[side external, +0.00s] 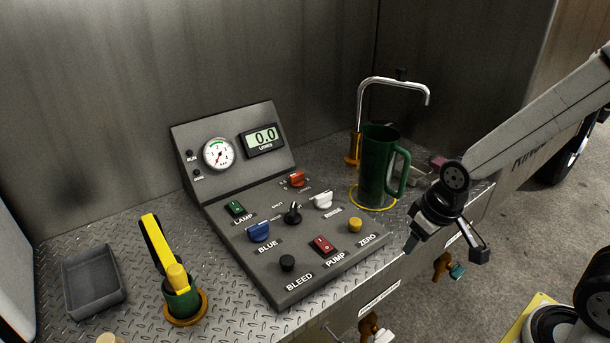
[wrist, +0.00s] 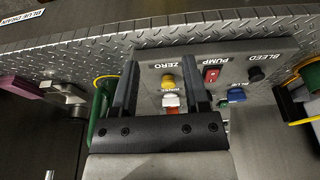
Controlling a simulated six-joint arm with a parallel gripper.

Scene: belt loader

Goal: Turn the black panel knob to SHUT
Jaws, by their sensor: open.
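The black panel knob (side external: 292,213) stands in the middle of the sloping grey control panel (side external: 246,262), between the blue and white knobs. Its pointer looks turned toward the back of the panel; the small lettering around it is too small to read surely. My gripper (side external: 447,248) is open and empty, to the right of the panel and well apart from the knob. In the wrist view my gripper (wrist: 162,66) spans the panel's ZERO side, with the yellow button and white knob between its fingers. The black knob seems mostly hidden there by the right finger.
Near the knob are a blue knob (side external: 259,232), a white knob (side external: 323,200), an orange knob (side external: 297,179) and a red PUMP switch (side external: 323,245). A green mug (side external: 375,165) and a bent metal spout (side external: 394,82) stand behind right.

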